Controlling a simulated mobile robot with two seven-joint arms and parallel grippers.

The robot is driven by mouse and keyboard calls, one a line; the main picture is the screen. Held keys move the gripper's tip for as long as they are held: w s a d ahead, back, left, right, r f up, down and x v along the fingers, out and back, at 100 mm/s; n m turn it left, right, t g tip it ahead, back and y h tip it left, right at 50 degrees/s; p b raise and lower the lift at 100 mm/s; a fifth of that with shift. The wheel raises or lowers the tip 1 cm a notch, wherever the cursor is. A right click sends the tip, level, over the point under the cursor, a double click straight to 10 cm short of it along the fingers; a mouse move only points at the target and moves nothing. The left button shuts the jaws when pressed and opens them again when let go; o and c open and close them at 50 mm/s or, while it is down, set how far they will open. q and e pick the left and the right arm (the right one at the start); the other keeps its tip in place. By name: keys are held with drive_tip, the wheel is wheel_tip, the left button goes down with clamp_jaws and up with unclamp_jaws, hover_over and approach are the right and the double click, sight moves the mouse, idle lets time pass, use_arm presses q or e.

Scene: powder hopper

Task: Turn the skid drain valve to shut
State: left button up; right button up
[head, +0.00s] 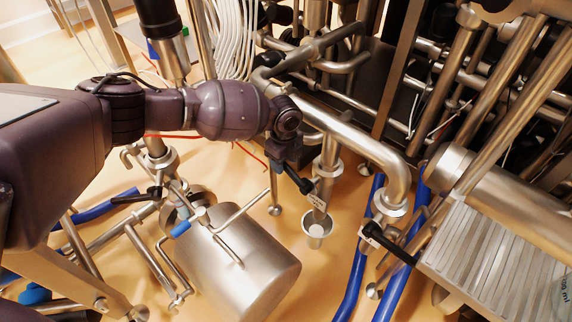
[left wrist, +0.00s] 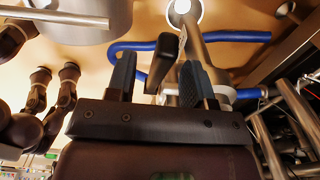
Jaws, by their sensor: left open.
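A valve with a black lever handle (head: 298,180) and a small white tag (head: 318,201) sits on a vertical steel pipe (head: 327,170) above a white cup-like drain (head: 316,229). The tag's text is too small to read. My left gripper (head: 284,160) is at the handle's upper end, partly hidden by its own wrist. In the left wrist view my left gripper (left wrist: 157,68) is open, with the black handle (left wrist: 163,62) between its two fingers, nearer the left one. I cannot tell whether either finger touches it. My right gripper is not in view.
Another black-handled valve (head: 388,243) with a white tag is to the right, by blue hoses (head: 355,262). Pipes crowd the back and right. A ribbed steel platform (head: 480,250) is at right.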

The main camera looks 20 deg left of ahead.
use_arm(q)
drive_tip(key=shift+f, duration=0.6)
drive_tip(key=shift+c, duration=0.3)
clamp_jaws()
